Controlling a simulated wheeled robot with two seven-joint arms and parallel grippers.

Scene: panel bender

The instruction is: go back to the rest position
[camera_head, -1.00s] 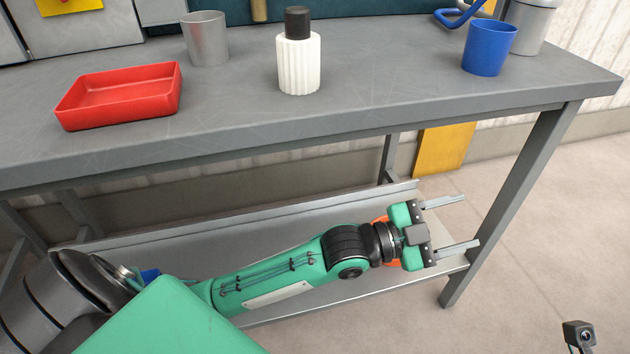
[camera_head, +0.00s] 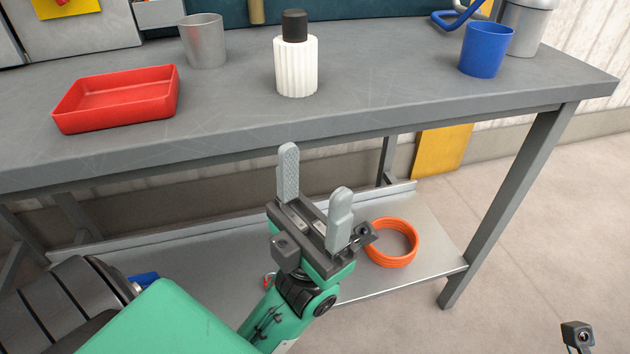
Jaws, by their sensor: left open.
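My left gripper (camera_head: 314,180) is in the middle of the head view, in front of the workbench's front edge. Its two grey fingers point up and stand apart, with nothing between them. My green left arm comes in from the lower left. The small dark device at the bottom right corner cannot be clearly made out, and no right gripper fingers show.
The grey workbench (camera_head: 380,75) holds a red tray (camera_head: 115,115), a metal cup (camera_head: 204,42), a white bottle with black cap (camera_head: 296,65) and a blue cup (camera_head: 482,50). An orange coil (camera_head: 393,258) lies on the lower shelf (camera_head: 437,262). Floor at right is clear.

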